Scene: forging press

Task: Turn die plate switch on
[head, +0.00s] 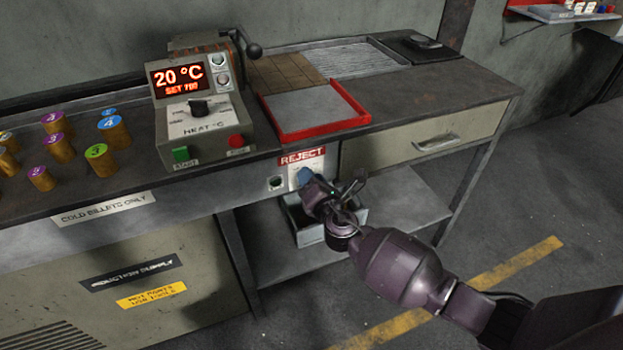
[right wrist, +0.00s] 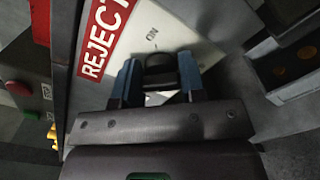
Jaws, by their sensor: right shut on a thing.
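The die plate switch is a dark knob (right wrist: 160,68) on a pale panel with a red REJECT label (right wrist: 105,38) and the word ON above the knob. In the head view the panel (head: 315,164) is on the bench front below the red-edged tray, and my gripper hides the knob. My right gripper (right wrist: 159,80) has its two blue fingers on either side of the knob, shut on it. It also shows in the head view (head: 306,177). I cannot tell which way the knob points. My left gripper is not in view.
A heater control box (head: 205,125) reading 20 °C, SET 700, stands on the bench left of the red-edged tray (head: 310,110). Several numbered billets (head: 100,160) stand at left. A grey bin (head: 308,233) is on the shelf below my gripper. The floor at right is clear.

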